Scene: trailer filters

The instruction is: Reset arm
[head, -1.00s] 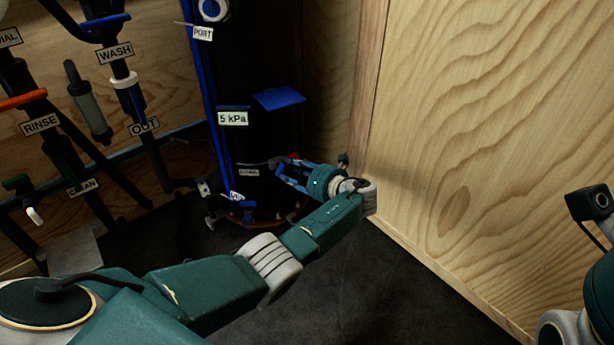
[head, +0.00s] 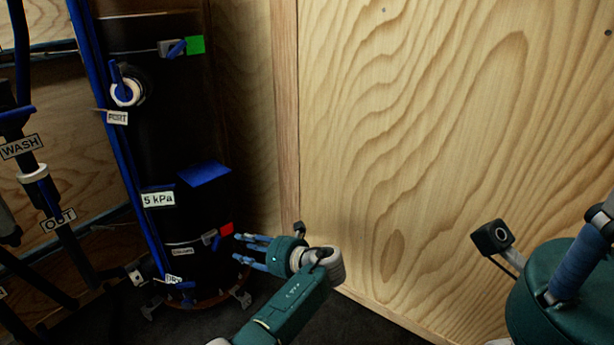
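My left arm comes in from the bottom of the head view, and its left gripper (head: 250,247) points left at the lower part of a tall black filter column (head: 165,125). Its blue fingers look spread apart with nothing between them. The fingertips are close to a red tag (head: 226,229) low on the column; I cannot tell whether they touch anything. Part of my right arm stands at the right edge, with a dark camera-like block beside it. The fingertips of my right gripper do not show.
The column carries a white port fitting (head: 126,92), a green tag (head: 195,45), a blue plate (head: 204,173) and a "5 kPa" label (head: 158,199). Pipes marked WASH (head: 22,147) and OUT stand at left. A plywood wall (head: 440,130) closes the right side. Dark floor lies below.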

